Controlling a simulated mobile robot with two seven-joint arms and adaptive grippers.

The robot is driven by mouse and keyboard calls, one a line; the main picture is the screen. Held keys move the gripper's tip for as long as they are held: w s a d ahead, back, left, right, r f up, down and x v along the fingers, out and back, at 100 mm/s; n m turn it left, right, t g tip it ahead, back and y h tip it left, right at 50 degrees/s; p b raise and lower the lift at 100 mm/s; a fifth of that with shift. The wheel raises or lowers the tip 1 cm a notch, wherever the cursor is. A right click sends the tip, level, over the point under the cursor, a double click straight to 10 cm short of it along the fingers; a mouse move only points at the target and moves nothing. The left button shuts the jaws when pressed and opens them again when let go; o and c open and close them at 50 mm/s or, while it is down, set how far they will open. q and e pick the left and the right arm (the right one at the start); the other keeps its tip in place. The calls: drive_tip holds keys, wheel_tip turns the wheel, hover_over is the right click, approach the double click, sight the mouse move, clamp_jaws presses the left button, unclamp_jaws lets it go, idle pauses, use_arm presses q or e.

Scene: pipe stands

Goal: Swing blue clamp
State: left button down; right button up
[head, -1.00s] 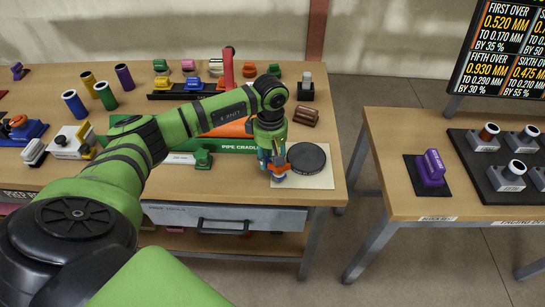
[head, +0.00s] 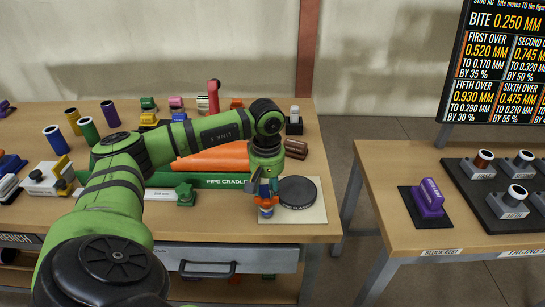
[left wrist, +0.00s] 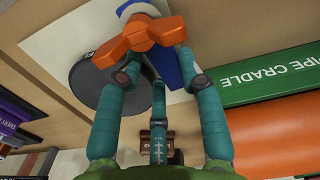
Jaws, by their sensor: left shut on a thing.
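The blue clamp (left wrist: 188,68) shows in the left wrist view as a blue body with an orange winged handle (left wrist: 140,38) on it. In the head view its small blue and orange parts (head: 266,211) are at the pale mat's left side, mostly hidden by my gripper. My left gripper (head: 265,197) points down there. In the left wrist view its teal fingers (left wrist: 150,65) are shut around the orange handle. A dark round disc (head: 297,192) lies right beside the clamp on the pale mat (head: 305,214). My right gripper is not in view.
A green pipe cradle (head: 222,181) with an orange pipe (head: 215,159) lies just left of the gripper. A brown block (head: 296,149) and a small green block (head: 185,194) are nearby. A second table (head: 375,170) stands right, across a gap.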

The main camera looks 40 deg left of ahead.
sight(268, 194)
use_arm(q)
drive_tip(key=shift+d, duration=0.1)
idle(0.5)
drive_tip(key=c, duration=0.8)
unclamp_jaws()
wheel_tip(268, 194, up, 12)
drive_tip(key=shift+f, duration=0.1)
